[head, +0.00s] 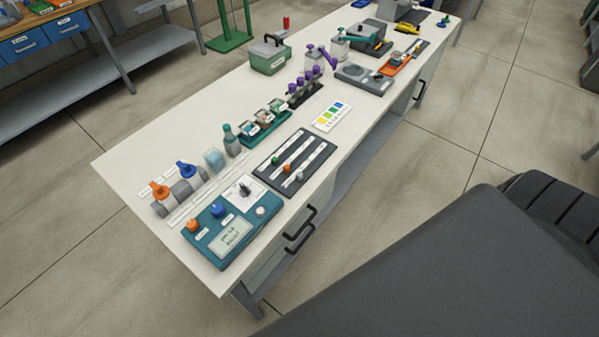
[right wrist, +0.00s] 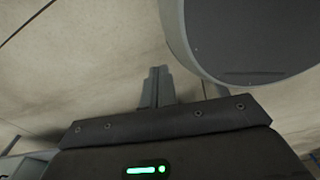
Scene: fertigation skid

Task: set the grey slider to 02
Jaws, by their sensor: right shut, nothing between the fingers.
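A dark slider panel (head: 318,151) with several pale slotted tracks lies on the near part of the white bench. Small knobs sit along its tracks. The scale marks are too small to read. My right gripper (right wrist: 157,86) shows in the right wrist view with its fingers together and nothing between them, above bare floor. It is away from the panel. My left gripper is in neither view.
A teal control box (head: 211,246) with knobs and a display stands left of the panel. A green rack of jars (head: 262,133) is behind it, and a colour chart card (head: 331,117) lies to its right. Black drawer handles (head: 300,238) stick out below the bench edge.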

